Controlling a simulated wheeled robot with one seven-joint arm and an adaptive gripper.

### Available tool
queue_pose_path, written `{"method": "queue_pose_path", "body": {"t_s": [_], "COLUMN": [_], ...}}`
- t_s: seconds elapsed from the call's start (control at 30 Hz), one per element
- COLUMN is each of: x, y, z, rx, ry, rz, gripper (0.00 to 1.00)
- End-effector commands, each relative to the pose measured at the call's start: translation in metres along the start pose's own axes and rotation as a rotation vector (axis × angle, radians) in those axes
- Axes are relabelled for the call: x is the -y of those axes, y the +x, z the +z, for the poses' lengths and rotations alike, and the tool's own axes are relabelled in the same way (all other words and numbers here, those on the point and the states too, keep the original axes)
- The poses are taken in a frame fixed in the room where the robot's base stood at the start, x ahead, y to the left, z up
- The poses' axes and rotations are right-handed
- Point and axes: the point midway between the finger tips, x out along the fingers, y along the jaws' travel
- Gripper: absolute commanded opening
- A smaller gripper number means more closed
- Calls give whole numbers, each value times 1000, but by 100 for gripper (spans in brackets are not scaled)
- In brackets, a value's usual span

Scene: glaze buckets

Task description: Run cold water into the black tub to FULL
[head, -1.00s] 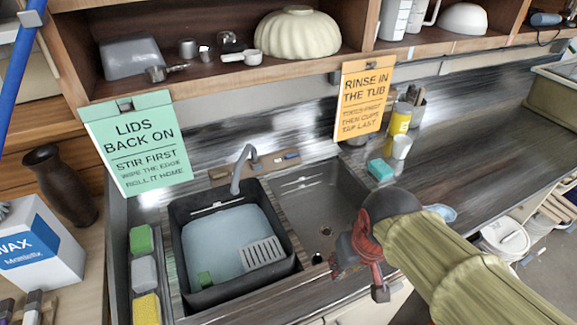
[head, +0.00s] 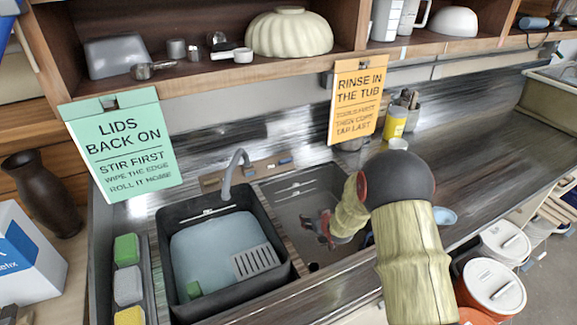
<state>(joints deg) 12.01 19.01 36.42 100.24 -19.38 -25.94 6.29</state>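The black tub (head: 166,258) sits in the left part of the sink. It holds pale blue water (head: 205,250) whose surface lies below the rim. A grey slotted piece (head: 256,261) and a small green block (head: 193,289) show in it. A curved grey tap (head: 230,175) rises behind the tub with its spout toward it; no stream is clear. A wooden strip (head: 258,168) behind the tap carries small blue and reddish parts. My red gripper (head: 318,229) is over the right basin, to the right of the tub and apart from it. Its fingers are small and partly hidden by my arm.
The right grey basin (head: 292,205) looks empty. Green, grey and yellow sponges (head: 128,285) lie in a tray at the left. Two signs, green (head: 120,150) and orange (head: 356,100), hang from the shelf (head: 200,72). A yellow jar (head: 395,121) stands behind my arm.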

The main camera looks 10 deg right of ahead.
Motion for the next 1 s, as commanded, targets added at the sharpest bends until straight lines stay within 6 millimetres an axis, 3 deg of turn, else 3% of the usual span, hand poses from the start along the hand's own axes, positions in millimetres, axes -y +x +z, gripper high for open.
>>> {"method": "queue_pose_path", "body": {"t_s": [0.03, 0.13, 0.2, 0.33, 0.57, 1.0], "x": [4, 15, 22, 32, 38, 48], "y": [14, 19, 9, -14, -31, 15], "z": [-14, -64, -106, -156, -181, -218], "rx": [-84, -282, -420, -605, -714, -712], "ry": [-5, -15, -24, -27, -10, -7], "rz": [-21, -68, -98, -147, -180, -180], "gripper": [62, 62, 62, 62, 62, 62]}}
